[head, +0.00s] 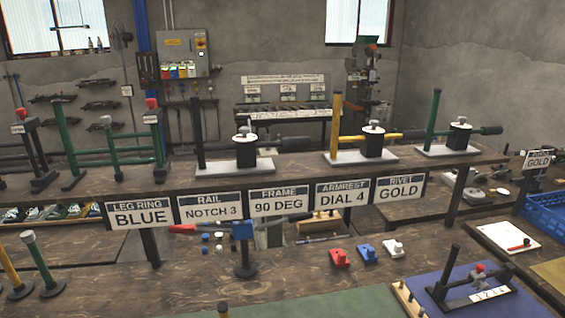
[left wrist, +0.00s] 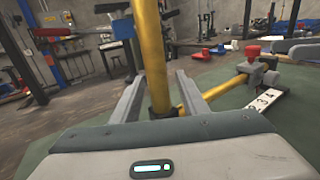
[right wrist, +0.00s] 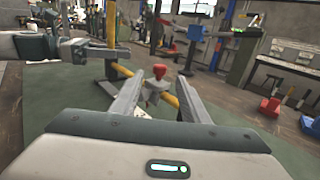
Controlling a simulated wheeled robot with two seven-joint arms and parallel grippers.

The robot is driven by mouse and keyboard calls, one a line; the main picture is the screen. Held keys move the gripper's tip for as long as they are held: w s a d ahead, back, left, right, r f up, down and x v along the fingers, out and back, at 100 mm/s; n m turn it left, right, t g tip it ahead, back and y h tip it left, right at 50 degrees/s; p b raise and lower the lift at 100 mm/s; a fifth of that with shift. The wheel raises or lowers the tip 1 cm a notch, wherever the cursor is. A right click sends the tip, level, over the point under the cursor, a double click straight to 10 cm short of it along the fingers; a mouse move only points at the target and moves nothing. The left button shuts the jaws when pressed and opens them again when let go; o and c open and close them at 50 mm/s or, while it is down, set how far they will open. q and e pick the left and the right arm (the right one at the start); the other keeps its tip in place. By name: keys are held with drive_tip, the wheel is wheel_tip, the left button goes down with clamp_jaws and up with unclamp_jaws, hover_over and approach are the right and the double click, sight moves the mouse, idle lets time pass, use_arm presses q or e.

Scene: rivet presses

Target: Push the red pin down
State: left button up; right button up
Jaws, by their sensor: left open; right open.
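A red pin (left wrist: 251,50) stands upright on a grey block on a yellow frame, beside a white strip (left wrist: 265,101) with black numbers. It also shows in the right wrist view (right wrist: 159,72), beyond and between my right fingertips. My right gripper (right wrist: 160,80) is open, and I see no contact with the pin. My left gripper (left wrist: 157,82) is open with a yellow upright post (left wrist: 151,50) between its fingers; I cannot tell whether they touch it. The post also shows in the right wrist view (right wrist: 111,30). Neither gripper shows in the head view.
A green mat (right wrist: 60,115) lies under the yellow frame. The head view shows a wooden workbench (head: 330,285), a signed shelf with several presses, a blue lever stand (head: 243,230) and a blue crate (head: 545,215). Red and blue blocks (right wrist: 270,106) stand right in the right wrist view.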

use_arm(q)
drive_tip(key=v, duration=1)
drive_tip(key=shift+s, duration=0.4)
drive_tip(key=shift+a, duration=0.1)
